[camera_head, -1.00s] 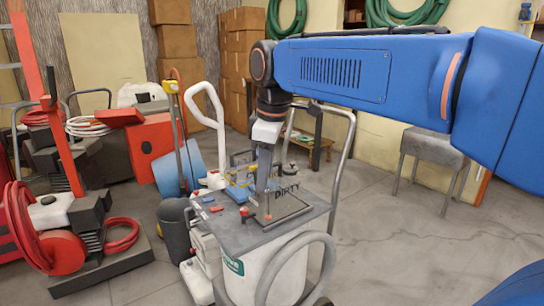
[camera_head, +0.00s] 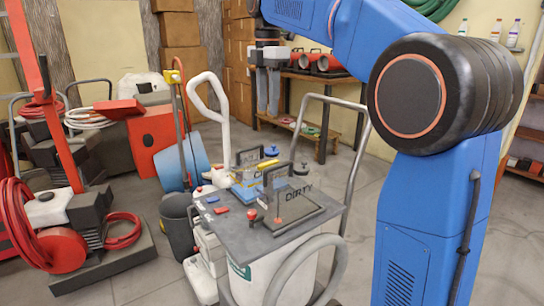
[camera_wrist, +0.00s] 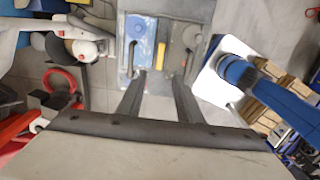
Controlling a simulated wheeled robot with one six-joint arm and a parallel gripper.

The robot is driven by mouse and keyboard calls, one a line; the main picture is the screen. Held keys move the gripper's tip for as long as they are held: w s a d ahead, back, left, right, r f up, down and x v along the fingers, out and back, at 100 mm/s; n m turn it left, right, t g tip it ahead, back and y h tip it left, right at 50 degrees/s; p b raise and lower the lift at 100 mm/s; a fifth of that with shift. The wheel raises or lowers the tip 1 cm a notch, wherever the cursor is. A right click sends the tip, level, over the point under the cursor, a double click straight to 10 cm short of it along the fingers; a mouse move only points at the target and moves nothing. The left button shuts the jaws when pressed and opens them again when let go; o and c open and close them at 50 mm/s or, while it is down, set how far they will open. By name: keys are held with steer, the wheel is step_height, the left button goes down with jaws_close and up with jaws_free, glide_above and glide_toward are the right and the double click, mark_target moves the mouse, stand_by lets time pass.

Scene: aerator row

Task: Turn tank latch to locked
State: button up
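The grey-topped tank cart (camera_head: 225,232) stands in the middle of the head view. Its top carries a dark plate marked DIRTY (camera_head: 312,208) with an upright grey piece and a small orange tip (camera_head: 278,219), a red knob (camera_head: 252,214), and a blue panel with a yellow strip (camera_head: 240,191) behind. Which part is the tank latch I cannot tell for sure. My gripper (camera_head: 268,116) hangs fingers down, well above and behind the cart top, touching nothing. The wrist view shows its fingers (camera_wrist: 159,75) apart and empty, with the blue panel (camera_wrist: 140,45) beyond them.
A tall metal push handle (camera_head: 357,150) rises at the cart's right, and a grey hose (camera_head: 300,250) loops in front. A grey bin (camera_head: 177,222) and white jugs stand at its left. A wooden bench (camera_head: 325,105) is behind. Red hose equipment (camera_head: 60,245) fills the left.

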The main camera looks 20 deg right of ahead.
mark_target(268, 163)
step_height(268, 163, down, 17)
stand_by(0.6)
jaws_close()
